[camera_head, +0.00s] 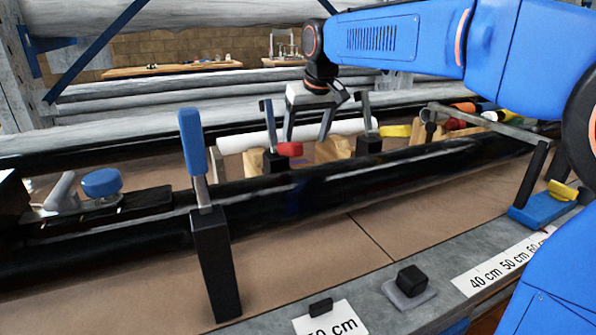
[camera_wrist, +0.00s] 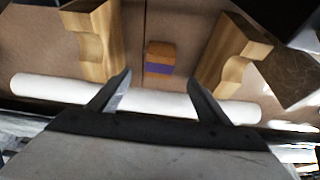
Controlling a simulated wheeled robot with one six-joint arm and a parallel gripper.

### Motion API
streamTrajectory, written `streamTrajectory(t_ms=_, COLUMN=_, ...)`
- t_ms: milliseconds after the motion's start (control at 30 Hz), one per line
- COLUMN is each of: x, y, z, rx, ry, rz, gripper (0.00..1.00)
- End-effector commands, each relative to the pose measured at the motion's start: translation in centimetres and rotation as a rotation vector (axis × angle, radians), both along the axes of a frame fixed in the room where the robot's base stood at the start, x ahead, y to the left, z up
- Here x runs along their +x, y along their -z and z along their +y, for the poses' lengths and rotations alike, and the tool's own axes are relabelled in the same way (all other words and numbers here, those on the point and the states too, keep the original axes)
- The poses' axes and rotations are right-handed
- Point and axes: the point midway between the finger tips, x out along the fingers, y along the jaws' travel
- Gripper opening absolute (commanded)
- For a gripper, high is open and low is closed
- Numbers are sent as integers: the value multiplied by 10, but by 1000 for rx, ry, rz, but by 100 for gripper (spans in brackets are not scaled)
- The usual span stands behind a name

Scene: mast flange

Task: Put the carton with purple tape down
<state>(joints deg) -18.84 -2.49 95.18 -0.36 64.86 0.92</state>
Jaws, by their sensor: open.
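The carton with purple tape (camera_wrist: 160,57) is a small orange-brown box with a purple band, seen in the wrist view. It sits on the brown surface between two wooden blocks, apart from my fingers. My gripper (camera_wrist: 158,82) is open, with nothing between its fingertips, and the carton shows just beyond them. In the head view my gripper (camera_head: 306,138) points down behind the long black beam. The beam hides most of the floor there, and I cannot make out the carton clearly.
A white tube (camera_wrist: 60,87) runs across beneath my fingers. Notched wooden blocks stand left (camera_wrist: 97,40) and right (camera_wrist: 232,52) of the carton. In the head view a black beam (camera_head: 370,178) and an upright blue-handled clamp (camera_head: 213,255) stand in front. Brown board (camera_head: 300,255) is clear nearer me.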

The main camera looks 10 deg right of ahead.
Motion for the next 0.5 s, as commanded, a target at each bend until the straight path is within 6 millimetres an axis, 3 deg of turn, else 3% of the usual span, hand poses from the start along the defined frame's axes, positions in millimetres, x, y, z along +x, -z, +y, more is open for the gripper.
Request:
streamTrajectory(t_ms=300, x=20, y=51, z=6, rx=-1, ry=0, rz=2, gripper=72)
streamTrajectory(t_ms=500, x=26, y=66, z=8, rx=0, ry=0, rz=0, gripper=72)
